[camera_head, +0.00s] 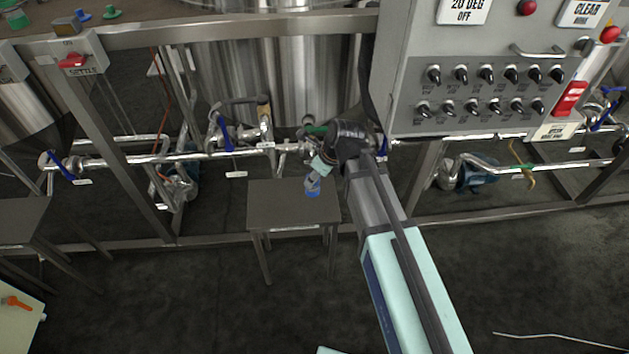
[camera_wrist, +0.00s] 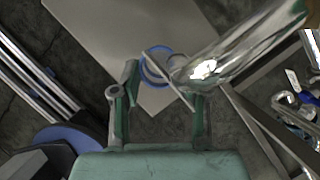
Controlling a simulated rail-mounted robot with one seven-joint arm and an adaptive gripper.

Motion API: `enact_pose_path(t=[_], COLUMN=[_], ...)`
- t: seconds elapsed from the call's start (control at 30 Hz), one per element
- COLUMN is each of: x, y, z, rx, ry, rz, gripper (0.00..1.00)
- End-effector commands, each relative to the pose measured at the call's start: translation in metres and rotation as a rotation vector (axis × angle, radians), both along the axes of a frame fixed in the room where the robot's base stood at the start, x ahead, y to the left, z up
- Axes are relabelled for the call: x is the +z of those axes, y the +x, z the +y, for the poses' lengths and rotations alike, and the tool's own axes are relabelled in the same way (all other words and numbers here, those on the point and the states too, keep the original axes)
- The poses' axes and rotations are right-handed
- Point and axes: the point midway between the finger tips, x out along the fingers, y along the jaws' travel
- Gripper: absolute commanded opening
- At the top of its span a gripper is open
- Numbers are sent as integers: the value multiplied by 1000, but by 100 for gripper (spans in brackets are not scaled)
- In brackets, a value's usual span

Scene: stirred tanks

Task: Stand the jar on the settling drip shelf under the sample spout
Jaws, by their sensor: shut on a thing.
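The jar (camera_head: 313,184) is small and clear with blue parts. In the head view it is at my gripper (camera_head: 321,168), over the right part of a small grey drip shelf (camera_head: 270,212). My gripper is shut on the jar. In the wrist view, the jar's blue ring (camera_wrist: 157,52) shows ahead of my fingers (camera_wrist: 163,98), with the pale shelf top (camera_wrist: 95,20) beyond. A shiny metal pipe end (camera_wrist: 240,45), likely the sample spout, reaches close over the jar from the right. I cannot tell whether the jar touches the shelf.
Horizontal pipes with blue-handled valves (camera_head: 224,136) run behind the shelf. A grey control panel (camera_head: 490,75) hangs to the right of my arm. Another grey stand (camera_head: 20,217) is at the far left. The floor in front is mostly clear, with a thin pale line (camera_head: 550,339) at lower right.

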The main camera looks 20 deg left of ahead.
Motion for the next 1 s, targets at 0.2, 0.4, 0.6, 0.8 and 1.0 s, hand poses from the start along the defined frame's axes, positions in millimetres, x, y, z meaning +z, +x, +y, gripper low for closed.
enact_pose_path(t=[0.2,0.4,0.6,0.8,1.0], x=[-1,-20,-36,-35,-38], y=[18,17,17,17,17], z=[7,7,7,7,7], rx=[0,0,0,0,1], ry=[0,-1,0,0,0], rz=[1,1,0,0,0], gripper=[4,4,4,4,65])
